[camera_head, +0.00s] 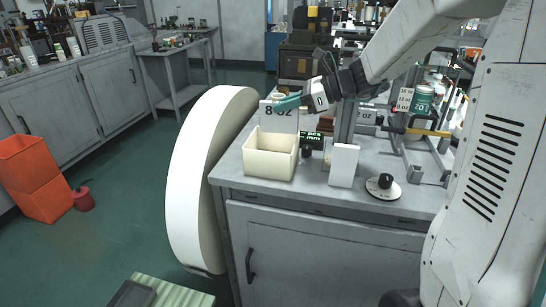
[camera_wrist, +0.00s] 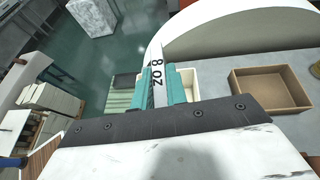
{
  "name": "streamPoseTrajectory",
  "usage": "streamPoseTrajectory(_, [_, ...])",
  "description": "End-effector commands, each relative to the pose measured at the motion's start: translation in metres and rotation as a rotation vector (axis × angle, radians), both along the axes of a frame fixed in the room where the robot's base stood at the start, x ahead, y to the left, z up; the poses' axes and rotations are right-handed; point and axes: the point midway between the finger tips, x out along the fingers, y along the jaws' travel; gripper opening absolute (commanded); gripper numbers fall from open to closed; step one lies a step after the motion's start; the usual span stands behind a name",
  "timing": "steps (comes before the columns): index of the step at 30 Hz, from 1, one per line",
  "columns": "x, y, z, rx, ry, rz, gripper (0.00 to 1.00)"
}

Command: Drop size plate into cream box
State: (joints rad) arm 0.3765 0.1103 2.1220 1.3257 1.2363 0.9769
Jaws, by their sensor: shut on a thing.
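The size plate (camera_head: 279,117) is a thin white plate marked "8 OZ". My gripper (camera_head: 289,102) is shut on it by the upper edge, with teal fingers. The plate hangs upright above the cream box (camera_head: 269,164), an open-topped box near the left front corner of the bench, and in the head view it overlaps the box's back rim. In the wrist view the plate (camera_wrist: 157,62) stands edgewise between the two teal fingertips (camera_wrist: 160,86), and the cream box (camera_wrist: 191,84) shows partly behind them. The inside bottom of the box is hidden.
On the bench (camera_head: 314,184) a white block (camera_head: 344,166) and a dial with a black knob (camera_head: 383,187) stand right of the box. A large white curved body (camera_head: 192,180) stands left of the bench. An open brown box (camera_wrist: 269,90) shows in the wrist view.

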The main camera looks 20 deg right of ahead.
Motion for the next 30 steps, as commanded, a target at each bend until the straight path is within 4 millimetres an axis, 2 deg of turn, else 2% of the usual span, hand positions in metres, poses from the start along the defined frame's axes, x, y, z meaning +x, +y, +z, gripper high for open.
streamPoseTrajectory(2, [0.0, 0.0, 0.0, 0.0, 0.0, 0.0, 0.0])
streamPoseTrajectory(3, [0.0, 0.0, 0.0, 0.0, 0.0, 0.0, 0.17])
streamPoseTrajectory(6, [0.0, 0.0, 0.0, 0.0, 0.0, 0.0, 0.4])
streamPoseTrajectory(17, [-0.003, -0.006, 0.003, -0.001, -0.001, -0.001, 0.4])
streamPoseTrajectory(25, [-0.023, -0.043, 0.02, -0.001, -0.002, -0.004, 0.4])
streamPoseTrajectory(30, [-0.032, -0.059, 0.028, 0.0, -0.001, -0.002, 0.4])
